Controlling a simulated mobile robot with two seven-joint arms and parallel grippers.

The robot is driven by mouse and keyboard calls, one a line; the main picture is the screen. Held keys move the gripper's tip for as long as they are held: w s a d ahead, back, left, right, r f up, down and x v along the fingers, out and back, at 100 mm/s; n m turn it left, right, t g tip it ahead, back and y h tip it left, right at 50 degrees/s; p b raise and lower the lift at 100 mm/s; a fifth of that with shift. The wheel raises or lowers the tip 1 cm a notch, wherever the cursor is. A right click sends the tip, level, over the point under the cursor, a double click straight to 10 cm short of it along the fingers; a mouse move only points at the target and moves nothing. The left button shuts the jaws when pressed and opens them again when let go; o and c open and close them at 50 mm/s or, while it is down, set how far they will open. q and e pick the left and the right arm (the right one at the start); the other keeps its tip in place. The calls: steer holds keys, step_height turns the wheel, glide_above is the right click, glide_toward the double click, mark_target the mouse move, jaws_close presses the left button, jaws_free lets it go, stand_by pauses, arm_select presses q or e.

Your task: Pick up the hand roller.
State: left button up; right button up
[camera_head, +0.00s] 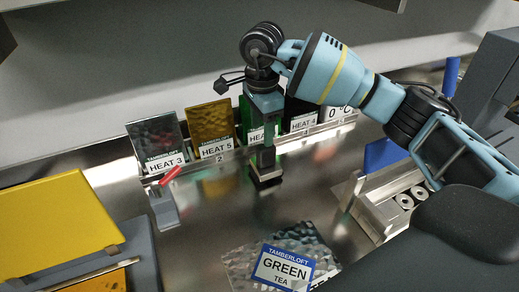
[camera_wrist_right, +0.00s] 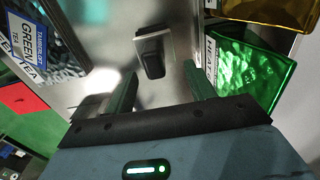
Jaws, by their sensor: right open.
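A small black handle-like piece on a pale metal plate, probably the hand roller (camera_wrist_right: 152,62), stands on the steel worktop. In the wrist view it is just beyond the fingertips, between their lines; no roller can be made out. In the head view my right gripper (camera_head: 264,158) points down at this spot and largely hides the piece. In the wrist view my right gripper (camera_wrist_right: 158,88) is open, its two dark green fingers apart with nothing between them. My left gripper is not in view.
A rack of labelled packets (camera_head: 215,162) stands close behind the right gripper. A GREEN TEA packet (camera_head: 283,265) lies in front. A red-handled metal piece (camera_head: 165,200) and yellow panel (camera_head: 55,225) are left; a metal fixture (camera_head: 375,212) is right. Bare steel lies between.

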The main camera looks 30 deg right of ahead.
mark_target(266, 153)
steer(key=shift+s+f, duration=0.3)
step_height(266, 153, down, 2)
steer(key=shift+w, duration=0.1)
steer(key=f, duration=0.2)
steer(key=f+p, duration=0.1)
steer(key=f, duration=0.1)
steer(key=shift+s+d, duration=0.3)
steer(key=shift+s, duration=0.1)
steer(key=shift+f, duration=0.6)
jaws_close()
